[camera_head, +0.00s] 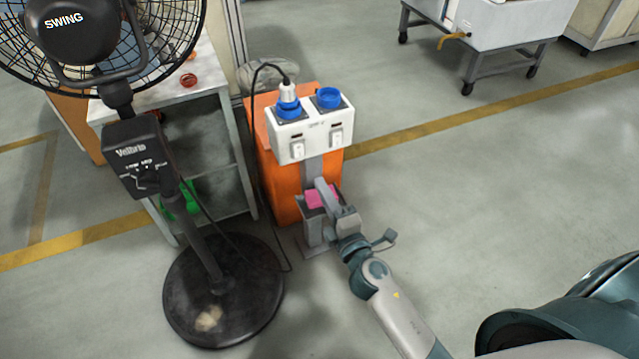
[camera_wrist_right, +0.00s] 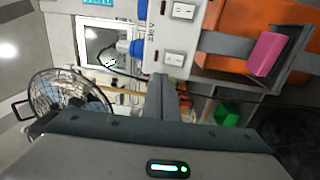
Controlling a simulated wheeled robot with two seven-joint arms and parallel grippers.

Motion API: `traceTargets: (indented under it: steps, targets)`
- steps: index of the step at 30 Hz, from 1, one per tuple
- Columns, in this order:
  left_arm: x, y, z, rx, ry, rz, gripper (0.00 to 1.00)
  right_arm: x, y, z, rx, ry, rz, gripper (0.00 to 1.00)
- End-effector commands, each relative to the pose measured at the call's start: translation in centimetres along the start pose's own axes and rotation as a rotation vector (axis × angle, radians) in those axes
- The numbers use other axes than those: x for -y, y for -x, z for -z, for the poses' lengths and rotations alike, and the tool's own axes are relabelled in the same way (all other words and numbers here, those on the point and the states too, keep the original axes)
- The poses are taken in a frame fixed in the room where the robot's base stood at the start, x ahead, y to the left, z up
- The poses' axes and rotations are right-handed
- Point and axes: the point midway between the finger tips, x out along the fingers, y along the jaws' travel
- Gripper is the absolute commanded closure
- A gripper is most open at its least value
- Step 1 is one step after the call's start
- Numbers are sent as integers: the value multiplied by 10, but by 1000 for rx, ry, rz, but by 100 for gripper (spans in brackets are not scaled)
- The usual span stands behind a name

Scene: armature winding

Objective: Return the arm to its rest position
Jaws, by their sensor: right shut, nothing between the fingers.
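My right arm comes in from the lower right in the head view. Its gripper (camera_head: 323,188) is shut and empty, in front of the orange cabinet and close to a pink block (camera_head: 318,199). In the right wrist view the shut fingers (camera_wrist_right: 165,92) point toward the white socket box, and the pink block (camera_wrist_right: 265,54) sits apart from them in a grey holder (camera_wrist_right: 292,70) at the right. In the head view the gripper partly hides the block and its holder. My left gripper is not in view.
The white socket box (camera_head: 310,131) with blue sockets is on the orange cabinet (camera_head: 283,190); a black cable runs from its plug. A black fan (camera_head: 205,260) and a shelf table (camera_head: 226,100) stand to the left. The floor (camera_head: 470,190) to the right is clear.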

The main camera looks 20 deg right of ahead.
Motion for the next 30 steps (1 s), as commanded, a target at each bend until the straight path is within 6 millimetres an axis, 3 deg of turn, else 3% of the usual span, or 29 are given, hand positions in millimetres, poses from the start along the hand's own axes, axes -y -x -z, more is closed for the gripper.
traceTargets:
  steps: [16, 20, 23, 26, 30]
  targets:
    - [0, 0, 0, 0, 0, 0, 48, 0, 0, 0, 0, -1, 1, 100]
    - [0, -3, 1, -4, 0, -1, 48, 8, 2, 0, 3, -31, 24, 100]
    - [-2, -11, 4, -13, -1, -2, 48, 27, 6, -1, 13, -96, 76, 100]
    - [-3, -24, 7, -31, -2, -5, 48, 60, 16, -3, 37, -211, 165, 100]
    - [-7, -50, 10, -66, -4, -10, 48, 126, 46, -4, 106, -432, 339, 100]
